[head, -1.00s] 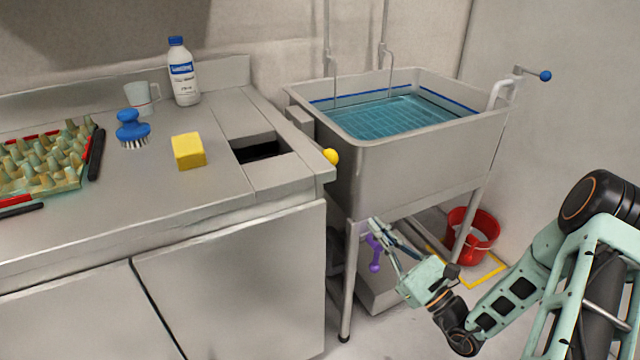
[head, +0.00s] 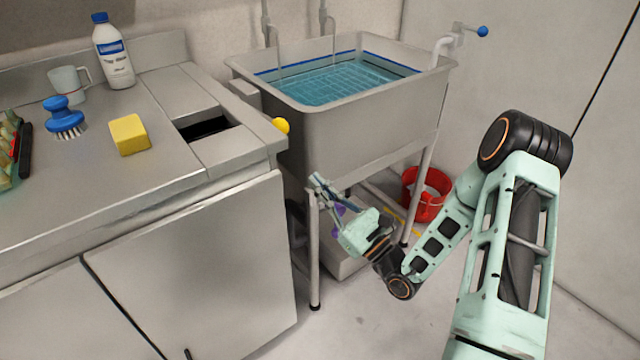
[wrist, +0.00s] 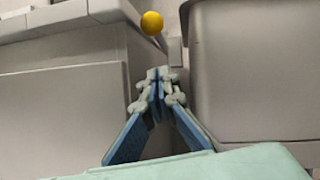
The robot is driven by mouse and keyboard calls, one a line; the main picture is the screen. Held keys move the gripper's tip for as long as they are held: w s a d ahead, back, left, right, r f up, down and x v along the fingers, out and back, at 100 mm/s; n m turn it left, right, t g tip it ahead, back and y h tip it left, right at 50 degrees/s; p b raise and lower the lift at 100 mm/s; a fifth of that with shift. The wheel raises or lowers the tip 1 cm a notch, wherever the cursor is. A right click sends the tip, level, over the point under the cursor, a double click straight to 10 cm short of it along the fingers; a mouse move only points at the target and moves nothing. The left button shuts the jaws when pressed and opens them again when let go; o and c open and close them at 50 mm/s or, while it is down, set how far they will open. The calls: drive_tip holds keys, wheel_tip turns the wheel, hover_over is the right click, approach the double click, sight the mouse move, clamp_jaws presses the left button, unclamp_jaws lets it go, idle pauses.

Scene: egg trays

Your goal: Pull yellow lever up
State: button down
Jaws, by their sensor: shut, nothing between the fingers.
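The yellow lever shows as a round yellow knob (head: 281,126) at the right end of the steel counter, beside the sink. It also shows in the wrist view (wrist: 152,23), above and slightly left of my fingertips. My gripper (head: 318,182) is below the knob and a little to its right in the head view, in front of the sink's lower front edge. In the wrist view my gripper (wrist: 158,76) has its fingertips together with nothing between them, apart from the knob. The rest of the lever behind the knob is hidden.
The grey sink (head: 345,115) holds blue water and stands right of the counter (head: 80,190). A yellow sponge (head: 129,134), blue brush (head: 64,115), cup (head: 69,83) and white bottle (head: 113,52) are on the counter. A red bucket (head: 424,204) stands on the floor behind my arm.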

drive_tip(key=w+a+r+b, duration=0.1)
drive_tip(key=w+a+r, duration=0.4)
drive_tip(key=r, duration=0.1)
drive_tip(key=shift+a, duration=0.3)
drive_tip(key=shift+w+r, duration=0.1)
drive_tip(key=shift+r, duration=0.15)
